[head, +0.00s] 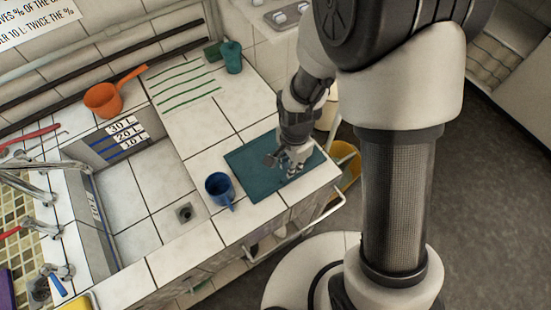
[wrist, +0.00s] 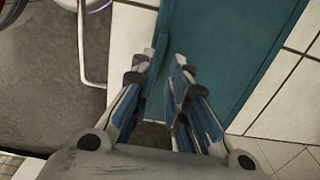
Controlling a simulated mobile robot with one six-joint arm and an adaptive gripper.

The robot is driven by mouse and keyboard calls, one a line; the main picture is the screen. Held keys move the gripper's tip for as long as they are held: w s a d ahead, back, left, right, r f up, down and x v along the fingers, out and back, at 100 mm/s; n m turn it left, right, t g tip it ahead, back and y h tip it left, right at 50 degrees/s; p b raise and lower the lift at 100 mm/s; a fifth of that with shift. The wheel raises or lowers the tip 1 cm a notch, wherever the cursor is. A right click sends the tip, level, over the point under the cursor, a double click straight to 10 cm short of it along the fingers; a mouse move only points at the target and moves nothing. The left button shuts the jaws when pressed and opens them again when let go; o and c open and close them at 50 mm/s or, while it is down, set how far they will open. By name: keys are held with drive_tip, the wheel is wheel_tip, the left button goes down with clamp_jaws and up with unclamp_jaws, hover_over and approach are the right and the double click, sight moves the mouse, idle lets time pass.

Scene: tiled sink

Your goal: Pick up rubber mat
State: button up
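The rubber mat (head: 251,171) is a teal rectangle lying flat on the white tiled counter beside the sink basin. In the wrist view the mat (wrist: 225,45) fills the upper middle, and a darker strip of its edge shows between the fingers. My gripper (head: 288,168) points down over the right part of the mat. In the wrist view my gripper (wrist: 161,72) has its two fingers apart, with a gap between the tips. Whether the tips touch the mat cannot be told. The fingers hide part of the mat's edge.
A blue mug (head: 218,188) stands close to the mat's left corner. A metal rail (head: 300,232) runs along the counter front, with a yellow bucket (head: 350,172) beside the counter. An orange dipper (head: 103,99) and a teal cup (head: 232,57) stand farther back. Bare tiles lie behind the mat.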

wheel_tip(320, 180, down, 5)
drive_tip(key=shift+s+f+b, duration=0.1)
drive_tip(key=shift+s+b, duration=0.05)
drive_tip(key=shift+b, duration=1)
clamp_jaws()
